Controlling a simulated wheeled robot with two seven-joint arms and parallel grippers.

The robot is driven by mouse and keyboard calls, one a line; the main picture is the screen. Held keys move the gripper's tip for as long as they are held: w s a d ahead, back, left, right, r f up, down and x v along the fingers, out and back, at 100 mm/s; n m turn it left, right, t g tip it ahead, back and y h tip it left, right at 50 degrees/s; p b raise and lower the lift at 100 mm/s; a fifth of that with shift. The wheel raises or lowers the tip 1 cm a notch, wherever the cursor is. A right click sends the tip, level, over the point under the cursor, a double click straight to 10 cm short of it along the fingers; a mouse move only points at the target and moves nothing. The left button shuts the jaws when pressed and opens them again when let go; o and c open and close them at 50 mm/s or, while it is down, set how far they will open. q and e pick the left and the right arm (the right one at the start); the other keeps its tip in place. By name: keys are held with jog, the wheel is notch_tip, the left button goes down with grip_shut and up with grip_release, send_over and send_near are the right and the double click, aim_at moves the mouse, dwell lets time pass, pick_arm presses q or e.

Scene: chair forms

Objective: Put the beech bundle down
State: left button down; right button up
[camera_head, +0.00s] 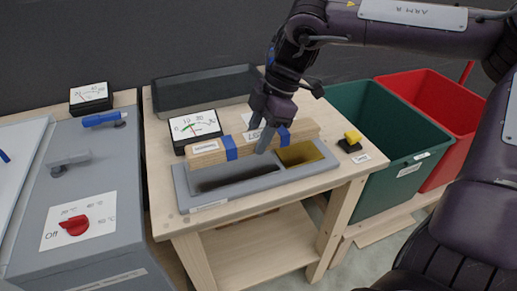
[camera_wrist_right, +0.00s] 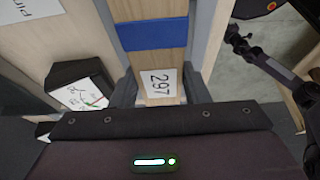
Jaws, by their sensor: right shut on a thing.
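The beech bundle (camera_head: 206,155) is a pale wooden bar with blue bands and a white label. In the head view it lies level across the back of a grey tray (camera_head: 262,186) on the wooden table. My right gripper (camera_head: 264,138) is shut on the middle of the bundle from above. In the right wrist view the bundle (camera_wrist_right: 158,60) runs away between the fingers, with a label reading 297 and a blue band. I cannot tell whether the bundle touches the tray. My left gripper is not in view.
A dial meter (camera_head: 195,127) stands left of the bundle. The tray has a dark compartment and a yellow one (camera_head: 302,154). A yellow-black block (camera_head: 352,141) sits at the right. Green (camera_head: 367,180) and red (camera_head: 437,115) bins stand beyond the table. A grey machine (camera_head: 85,190) is at the left.

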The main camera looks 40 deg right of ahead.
aim_at(258, 161)
notch_tip(258, 161, down, 4)
jog(key=shift+f, duration=0.15)
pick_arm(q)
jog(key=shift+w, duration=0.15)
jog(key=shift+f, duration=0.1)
pick_arm(e)
jog(key=shift+f, duration=0.15)
jog(key=o, duration=0.9)
jog(key=shift+o, duration=1.3)
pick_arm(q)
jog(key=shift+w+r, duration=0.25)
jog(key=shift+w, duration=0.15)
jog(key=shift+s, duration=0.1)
